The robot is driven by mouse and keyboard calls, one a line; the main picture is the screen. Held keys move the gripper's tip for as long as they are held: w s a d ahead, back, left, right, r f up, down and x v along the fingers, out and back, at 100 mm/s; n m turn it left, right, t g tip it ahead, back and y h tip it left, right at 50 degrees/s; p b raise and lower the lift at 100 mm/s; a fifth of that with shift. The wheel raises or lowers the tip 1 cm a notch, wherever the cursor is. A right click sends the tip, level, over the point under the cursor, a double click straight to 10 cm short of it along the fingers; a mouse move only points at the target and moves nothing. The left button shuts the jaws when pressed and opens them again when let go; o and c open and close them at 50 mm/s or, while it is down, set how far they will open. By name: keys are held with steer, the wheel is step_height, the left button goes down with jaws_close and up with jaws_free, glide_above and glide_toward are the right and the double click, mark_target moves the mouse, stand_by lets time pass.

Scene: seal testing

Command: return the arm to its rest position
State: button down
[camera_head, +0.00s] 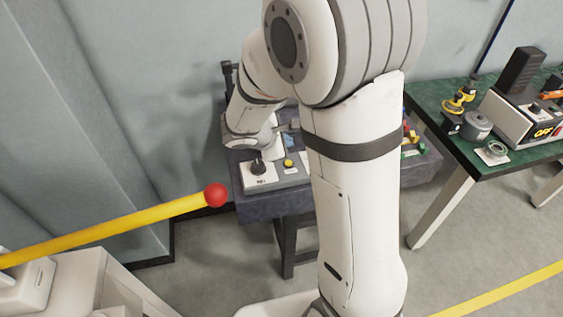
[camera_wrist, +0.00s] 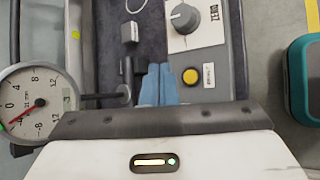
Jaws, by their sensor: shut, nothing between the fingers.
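My arm (camera_head: 355,200) is large in the head view, with its upper part bent down behind toward the dark test bench (camera_head: 277,204). My gripper (camera_wrist: 158,84) shows in the wrist view as two blue fingers pressed together, with nothing between them. They are over the dark bench surface, left of a yellow button (camera_wrist: 190,76). In the head view only a small blue part of my gripper (camera_head: 290,141) shows, above the bench panel; the arm hides much of the area around it.
A round gauge (camera_wrist: 36,104) is close at left in the wrist view. A knob (camera_head: 257,168) sits on the bench panel. A yellow bar with a red ball (camera_head: 215,195) reaches in from the left. A green-topped table (camera_head: 440,92) with equipment stands right.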

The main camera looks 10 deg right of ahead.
stand_by(0.3)
steer(key=s+d+r+m+g+y, duration=0.1)
steer(key=s+d+r+m+g, duration=0.15)
steer(key=s+m, duration=0.3)
steer(key=s+d+r+m+g+y, duration=0.1)
steer(key=s+r+m+y, duration=0.1)
steer(key=s+r+m, duration=0.35)
steer(key=s+a+r+m+t+y, duration=0.1)
steer(key=s+a+m+y, duration=0.3)
steer(key=s, duration=0.5)
steer(key=shift+s+a+r+m, duration=0.25)
steer(key=shift+s+r+m, duration=0.2)
steer(key=shift+m, duration=0.15)
stand_by(0.5)
